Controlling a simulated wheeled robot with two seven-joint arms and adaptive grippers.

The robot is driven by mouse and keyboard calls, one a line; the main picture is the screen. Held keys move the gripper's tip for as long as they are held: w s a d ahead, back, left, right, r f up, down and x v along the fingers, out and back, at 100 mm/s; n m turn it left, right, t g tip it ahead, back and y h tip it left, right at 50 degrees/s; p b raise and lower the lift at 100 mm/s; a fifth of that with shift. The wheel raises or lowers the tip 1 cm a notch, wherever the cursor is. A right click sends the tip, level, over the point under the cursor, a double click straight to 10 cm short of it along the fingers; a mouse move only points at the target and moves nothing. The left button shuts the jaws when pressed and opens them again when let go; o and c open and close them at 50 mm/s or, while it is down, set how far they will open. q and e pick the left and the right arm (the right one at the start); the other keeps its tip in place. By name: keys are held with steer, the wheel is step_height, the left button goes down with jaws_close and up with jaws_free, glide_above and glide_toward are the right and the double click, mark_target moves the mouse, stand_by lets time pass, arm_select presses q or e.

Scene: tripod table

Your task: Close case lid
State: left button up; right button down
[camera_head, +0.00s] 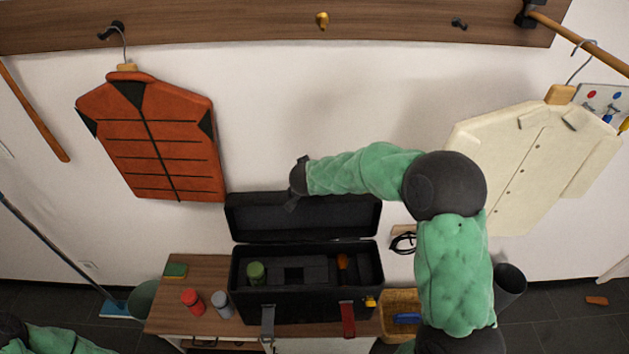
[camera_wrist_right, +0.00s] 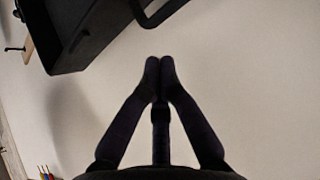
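A black case (camera_head: 306,300) stands on a wooden cabinet top with its lid (camera_head: 330,219) raised, leaning back toward the wall. A green cylinder (camera_head: 256,273) and an orange item show inside. The front latches, one grey (camera_head: 268,320) and one red (camera_head: 348,318), hang open. My right arm reaches across from the right, and its gripper (camera_head: 292,207) is at the upper left of the lid in the head view; contact cannot be told. In the wrist view the right gripper's fingertips (camera_wrist_right: 160,62) meet with nothing visible between them, and a dark edge, likely the lid (camera_wrist_right: 85,30), is beyond. My left gripper is out of view.
The cabinet top (camera_head: 205,268) holds a red can (camera_head: 190,298), a grey can (camera_head: 221,303) and a green sponge (camera_head: 175,270). An orange vest (camera_head: 160,145) and cream jacket (camera_head: 530,160) hang on the wall.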

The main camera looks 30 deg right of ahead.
steer(key=b+x, duration=0.2)
steer(key=x, duration=0.4)
steer(key=shift+w+d+f, duration=0.1)
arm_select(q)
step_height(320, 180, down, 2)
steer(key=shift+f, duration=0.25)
